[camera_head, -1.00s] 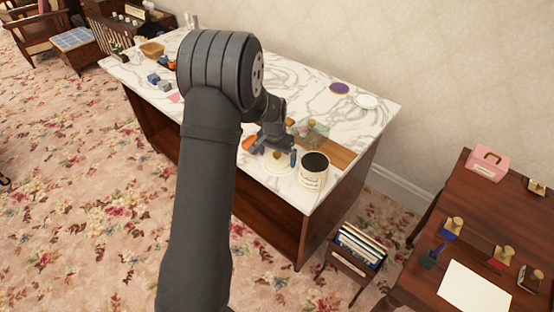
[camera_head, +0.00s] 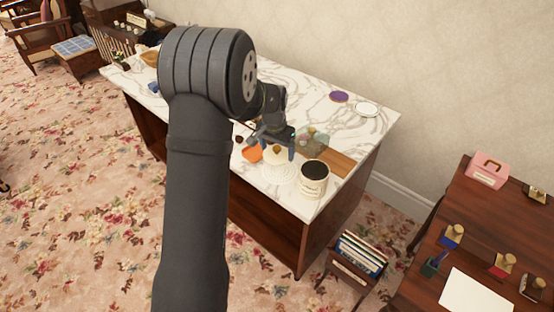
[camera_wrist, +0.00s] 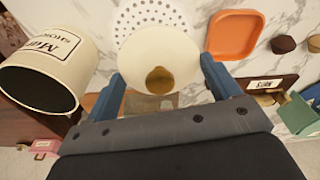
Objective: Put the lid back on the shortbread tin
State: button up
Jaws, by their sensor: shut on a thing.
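The shortbread tin (camera_head: 313,182) is a cream cylinder with an open, dark top, standing on the marble counter near its front right corner. In the wrist view the tin (camera_wrist: 42,72) is at the left, with black lettering on its side. My gripper (camera_head: 272,147) is shut on the lid (camera_wrist: 158,52), a round cream disc with a brown knob (camera_wrist: 160,80). In the head view the lid (camera_head: 276,152) hangs above a white perforated mat (camera_head: 279,177), left of the tin and apart from it. The gripper partly hides the lid.
An orange dish (camera_head: 252,154) lies left of the lid. A clear box (camera_head: 313,140) and a wooden board (camera_head: 343,163) are behind the tin. A purple disc (camera_head: 339,96) and a white plate (camera_head: 367,108) lie at the back. The counter's front edge is close to the tin.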

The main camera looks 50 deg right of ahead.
aim_at(282, 155)
jog(key=r, duration=0.1)
jog(key=s+r, duration=0.1)
jog(key=r, duration=0.2)
jog(key=shift+s+d+r, duration=0.1)
jog(key=shift+s+d, duration=0.05)
jog(key=shift+s, duration=0.2)
jog(key=s+r+m, duration=0.3)
jog(key=s+r, duration=0.3)
jog(key=s, duration=0.6)
jog(key=shift+s+d+f, duration=0.1)
jog(key=shift+s+f, duration=0.05)
jog(key=shift+f, duration=1.5)
jog(key=shift+s+d+f, duration=0.1)
jog(key=shift+s+f, duration=0.05)
jog(key=shift+f, duration=1.5)
jog(key=shift+f, duration=0.2)
jog(key=o, duration=0.9)
jog(key=shift+r, duration=3.55)
